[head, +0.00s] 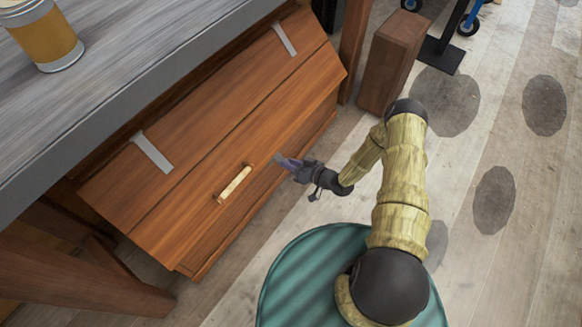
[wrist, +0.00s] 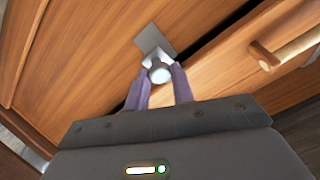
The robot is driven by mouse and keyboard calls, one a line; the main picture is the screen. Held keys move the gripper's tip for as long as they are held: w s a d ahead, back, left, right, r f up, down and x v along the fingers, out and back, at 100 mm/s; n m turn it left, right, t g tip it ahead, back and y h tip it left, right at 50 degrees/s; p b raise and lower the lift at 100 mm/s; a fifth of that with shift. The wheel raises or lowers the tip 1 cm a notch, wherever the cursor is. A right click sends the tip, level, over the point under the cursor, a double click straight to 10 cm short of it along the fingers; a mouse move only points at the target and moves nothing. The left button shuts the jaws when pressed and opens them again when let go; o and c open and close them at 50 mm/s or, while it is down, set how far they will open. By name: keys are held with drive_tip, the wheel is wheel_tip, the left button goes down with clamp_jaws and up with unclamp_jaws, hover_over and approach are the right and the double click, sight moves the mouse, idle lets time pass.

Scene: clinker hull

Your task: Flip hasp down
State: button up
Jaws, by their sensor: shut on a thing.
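The hasp (wrist: 152,40) shows in the wrist view as a grey metal plate with a pale round end, against the wood by a dark seam. My gripper (wrist: 160,80) has its two purple fingers on either side of that round end and is shut on it. In the head view my gripper (head: 286,163) is at the front of the wooden chest (head: 160,225), right of its handle; the hasp cannot be made out clearly there.
A pale wooden handle (head: 235,184) sticks out from the chest front; it also shows in the wrist view (wrist: 290,46). Two grey metal straps (head: 152,152) lie on the chest. A grey bench top (head: 110,85) with a can (head: 45,38) overhangs at left. Floor at right is largely open.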

drive_tip(key=f+t+y+b, duration=0.1)
drive_tip(key=y+b, duration=0.1)
drive_tip(key=b, duration=0.1)
drive_tip(key=a+f+t+y+b, duration=0.1)
drive_tip(key=y+b, duration=0.1)
drive_tip(key=b, duration=0.2)
drive_tip(key=w+a+f+t+y+b, duration=0.1)
drive_tip(key=f+b, duration=0.1)
drive_tip(key=b, duration=0.2)
drive_tip(key=shift+t+y, duration=0.4)
drive_tip(key=shift+w+r+b, duration=0.1)
drive_tip(key=shift+b, duration=0.25)
drive_tip(key=o, duration=1)
drive_tip(key=shift+c, duration=0.2)
drive_tip(key=shift+d, duration=0.1)
